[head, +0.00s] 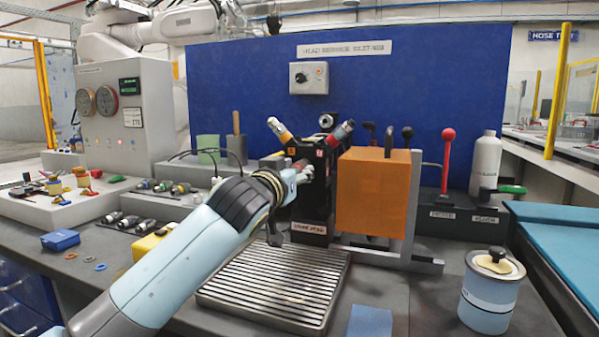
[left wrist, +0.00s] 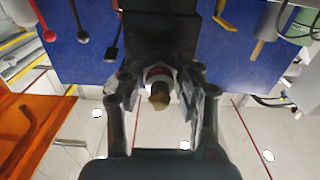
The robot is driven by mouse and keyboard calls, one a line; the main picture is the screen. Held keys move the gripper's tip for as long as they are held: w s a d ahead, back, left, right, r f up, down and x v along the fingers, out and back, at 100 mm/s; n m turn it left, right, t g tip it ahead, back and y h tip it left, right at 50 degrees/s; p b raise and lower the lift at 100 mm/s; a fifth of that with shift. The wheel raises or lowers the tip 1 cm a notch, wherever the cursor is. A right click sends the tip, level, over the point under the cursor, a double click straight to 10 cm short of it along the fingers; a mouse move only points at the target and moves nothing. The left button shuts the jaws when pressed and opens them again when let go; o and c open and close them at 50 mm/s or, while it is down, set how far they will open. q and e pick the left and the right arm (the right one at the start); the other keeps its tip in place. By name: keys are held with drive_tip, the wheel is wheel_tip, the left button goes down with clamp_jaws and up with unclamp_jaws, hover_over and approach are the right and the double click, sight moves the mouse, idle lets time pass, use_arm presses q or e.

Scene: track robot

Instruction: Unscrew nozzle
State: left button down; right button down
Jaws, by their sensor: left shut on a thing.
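The black valve head block (head: 318,195) stands upright behind the slatted metal tray. Whether that nozzle still sits in the block is unclear. My right gripper is out of view.
An orange panel (head: 372,195) on a metal stand is close to the block's right. A slatted tray (head: 275,285) lies in front. Spare nozzles (head: 125,222) and a small parts board (head: 70,200) lie left.

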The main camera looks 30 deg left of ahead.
use_arm(q)
drive_tip(key=n+b, duration=0.2)
drive_tip(key=n, duration=0.2)
drive_tip(key=shift+f+n, duration=0.1)
drive_tip(key=shift+n, duration=0.2)
drive_tip(key=c, duration=1.4)
unclamp_jaws()
drive_tip(key=shift+n, duration=0.6)
drive_tip(key=o, duration=0.5)
drive_tip(key=shift+o, duration=0.2)
drive_tip(key=shift+s, duration=0.1)
drive_tip(key=v, duration=1.1)
drive_tip(key=shift+s, duration=0.4)
